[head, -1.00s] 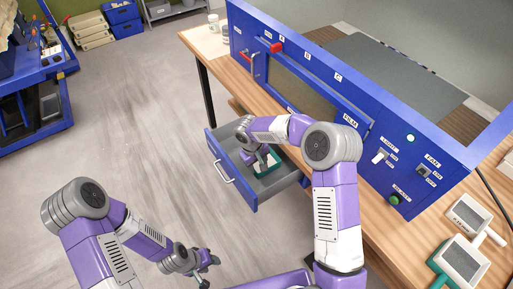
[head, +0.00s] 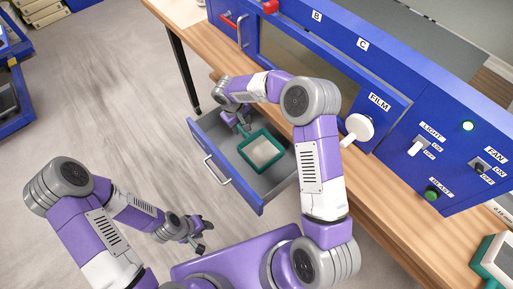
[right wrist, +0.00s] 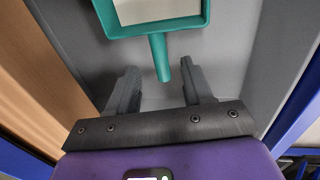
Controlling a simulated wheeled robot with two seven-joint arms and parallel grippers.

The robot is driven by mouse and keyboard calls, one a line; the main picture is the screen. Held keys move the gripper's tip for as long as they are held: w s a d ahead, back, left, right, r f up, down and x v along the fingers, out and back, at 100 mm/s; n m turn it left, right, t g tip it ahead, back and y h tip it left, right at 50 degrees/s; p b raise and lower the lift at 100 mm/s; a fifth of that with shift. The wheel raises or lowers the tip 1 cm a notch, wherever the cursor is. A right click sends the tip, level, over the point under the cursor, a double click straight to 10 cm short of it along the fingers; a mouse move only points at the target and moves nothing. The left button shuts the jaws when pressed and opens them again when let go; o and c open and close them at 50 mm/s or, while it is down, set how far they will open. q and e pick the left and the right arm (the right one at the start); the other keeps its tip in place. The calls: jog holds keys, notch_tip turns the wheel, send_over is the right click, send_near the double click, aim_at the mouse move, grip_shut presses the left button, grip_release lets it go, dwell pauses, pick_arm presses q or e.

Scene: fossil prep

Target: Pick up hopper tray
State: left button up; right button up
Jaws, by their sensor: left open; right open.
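A green-rimmed tray with a pale inside and a short green handle (head: 262,150) lies in the open drawer; I take it as the hopper tray. My right gripper (head: 240,122) is down in the drawer at the tray's handle end, partly hidden by its own arm. In the right wrist view the tray's rim (right wrist: 205,18) is ahead and its handle (right wrist: 159,56) points back between the two open fingers (right wrist: 162,82), with gaps on both sides.
The grey drawer (head: 285,185) has a blue front with a metal handle and stands out below the wooden bench (head: 400,215). The blue cabinet (head: 385,85) carries switches and a white knob (head: 358,127). Another green-and-white tray (head: 494,258) lies at the lower right.

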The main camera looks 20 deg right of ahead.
aim_at(254, 144)
jog(key=shift+d+f, duration=0.2)
jog(key=shift+f, duration=0.65)
jog(key=f, duration=0.3)
jog(key=d+f+b, duration=0.1)
jog(key=f, duration=0.1)
jog(key=shift+w, duration=0.3)
jog(key=shift+c, duration=0.3)
grip_shut()
